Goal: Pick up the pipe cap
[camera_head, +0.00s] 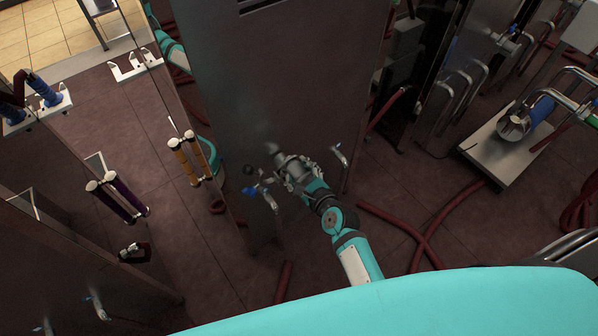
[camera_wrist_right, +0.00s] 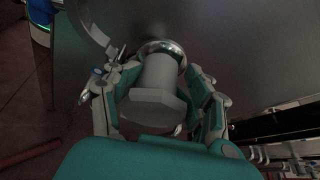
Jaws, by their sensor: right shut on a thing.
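The pipe cap (camera_wrist_right: 155,88) is a grey, faceted, cylindrical piece, seen close up in the wrist view. My right gripper (camera_wrist_right: 160,100) has its fingers on both sides of the cap and is shut on it. A shiny metal ring (camera_wrist_right: 162,48) lies just behind the cap, near the dark metal cabinet. Whether the cap still touches the ring or is clear of it, I cannot tell. In the head view my right gripper (camera_head: 290,168) is at the cabinet's front and hides most of the cap.
The tall metal cabinet (camera_head: 285,75) stands directly in front. A blue-handled valve (camera_head: 262,192) is left of the gripper and a bent tap (camera_head: 340,155) right of it. Red hoses (camera_head: 395,222) lie on the floor. A steel pump trolley (camera_head: 505,150) stands at right.

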